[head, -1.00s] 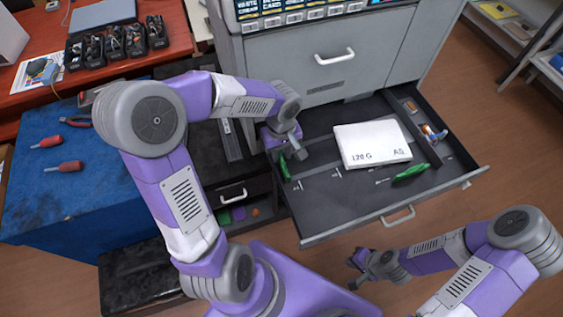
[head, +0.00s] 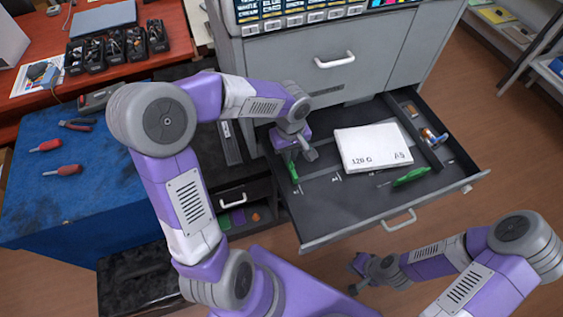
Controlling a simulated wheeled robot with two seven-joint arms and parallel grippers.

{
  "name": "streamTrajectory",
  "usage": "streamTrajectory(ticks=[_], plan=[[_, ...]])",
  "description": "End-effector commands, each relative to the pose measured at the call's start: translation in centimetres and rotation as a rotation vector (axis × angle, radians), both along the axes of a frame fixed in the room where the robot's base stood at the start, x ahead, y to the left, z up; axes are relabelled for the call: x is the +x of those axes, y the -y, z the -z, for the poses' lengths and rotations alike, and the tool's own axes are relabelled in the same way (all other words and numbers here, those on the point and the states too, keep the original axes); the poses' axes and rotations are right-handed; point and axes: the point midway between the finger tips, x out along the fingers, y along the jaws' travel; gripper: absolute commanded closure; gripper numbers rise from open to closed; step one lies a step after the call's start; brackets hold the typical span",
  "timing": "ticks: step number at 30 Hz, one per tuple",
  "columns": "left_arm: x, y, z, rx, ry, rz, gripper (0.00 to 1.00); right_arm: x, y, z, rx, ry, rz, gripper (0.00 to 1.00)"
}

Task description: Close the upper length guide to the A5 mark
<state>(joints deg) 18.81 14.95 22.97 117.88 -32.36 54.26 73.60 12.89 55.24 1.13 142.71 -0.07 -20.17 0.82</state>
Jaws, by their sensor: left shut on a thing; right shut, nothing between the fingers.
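An open dark paper tray (head: 345,212) holds a white paper stack (head: 372,146) lettered "120 G" and "A5". A green guide (head: 294,173) stands in the left part of the tray, left of the stack with a gap between. My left gripper (head: 298,158) is down at this guide and shut on it; the arm hides the guide's upper part and the fingertips. A second green guide (head: 411,177) stands in front of the stack's right corner. Small white marks (head: 337,177) show on the tray floor; their lettering is too small to read. My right gripper (head: 361,270) is shut and empty, outside the tray.
A narrow side compartment (head: 428,135) holds small items. A lower drawer (head: 240,215) with a white handle stands left of the tray. A blue workbench (head: 85,195) with red-handled screwdrivers and pliers is at left. The tray floor between the left guide and the stack is clear.

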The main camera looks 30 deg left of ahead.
Motion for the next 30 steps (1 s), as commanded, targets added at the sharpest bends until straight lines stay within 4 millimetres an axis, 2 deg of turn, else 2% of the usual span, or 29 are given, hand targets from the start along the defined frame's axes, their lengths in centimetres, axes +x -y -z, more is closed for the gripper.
streamTrajectory(ticks=[30], plan=[[5.4, 4.7, 0.0, -0.001, -0.001, 0.001, 1.0, 0.0, 0.0, 0.3, 0.0, 0.0, 0.0, 1.0]])
